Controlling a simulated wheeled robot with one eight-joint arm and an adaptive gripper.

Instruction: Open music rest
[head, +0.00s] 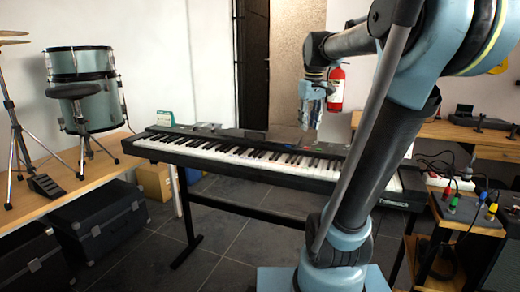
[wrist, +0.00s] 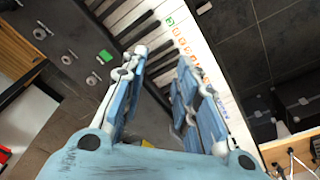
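A long black digital keyboard (head: 240,158) with white and black keys stands on a black stand in the middle of the head view. A dark flat panel (head: 243,134) lies low along its rear edge; I cannot tell for sure whether this is the music rest. My gripper (head: 311,108) hangs above the keyboard's rear side, right of that panel, and touches nothing that I can see. In the wrist view its two blue fingers (wrist: 162,65) are apart, with nothing between them. Keys (wrist: 125,18) and a dark control panel with knobs (wrist: 70,45) show beyond the fingers.
A wooden bench with drums (head: 82,85) stands at the left, with black cases (head: 100,222) below. At the right are a wooden desk (head: 440,130) and a small unit with coloured cables (head: 465,208). A red fire extinguisher (head: 337,88) hangs behind. Grey floor lies open in front.

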